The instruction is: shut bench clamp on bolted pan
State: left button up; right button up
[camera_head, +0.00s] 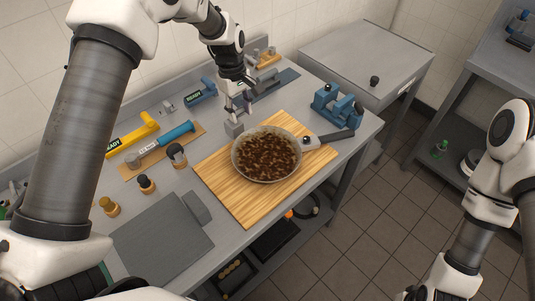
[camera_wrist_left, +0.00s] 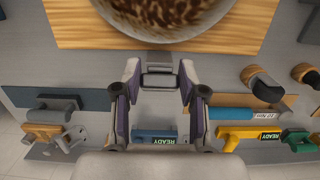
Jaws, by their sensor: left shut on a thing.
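A round pan (camera_head: 266,168) full of brown pieces sits on a wooden board (camera_head: 246,208), and its rim also shows at the top of the left wrist view (camera_wrist_left: 160,38). A small grey clamp (camera_head: 234,129) stands on the bench at the board's back left edge, close beside the pan. My left gripper (camera_head: 238,104) reaches down to it from behind. In the left wrist view its fingers (camera_wrist_left: 159,78) are on either side of a grey bar (camera_wrist_left: 158,82), shut on it. Whether the clamp touches the pan is unclear. My right gripper is outside the picture.
A blue vise (camera_head: 335,105) stands at the bench's right end, near the pan's dark handle (camera_head: 336,137). A blue torque tool (camera_head: 176,133), a yellow tool (camera_head: 133,137) and several small knobs lie left. A flat grey plate (camera_head: 160,246) lies at the front left.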

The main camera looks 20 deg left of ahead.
pick_arm(q)
jog(key=shift+s+d+f, duration=0.1)
jog(key=shift+s+d+f, duration=0.3)
jog(key=shift+d+f, duration=0.2)
jog(key=shift+f, duration=0.15)
jog(key=shift+s+d+f+b, duration=0.25)
jog(key=shift+d+f+b, duration=0.2)
jog(key=shift+f, duration=0.35)
jog(key=shift+s+d+f, duration=0.1)
jog(key=shift+d+f, duration=0.05)
jog(key=shift+f, duration=0.5)
jog(key=o, duration=1)
jog(key=shift+o, duration=0.2)
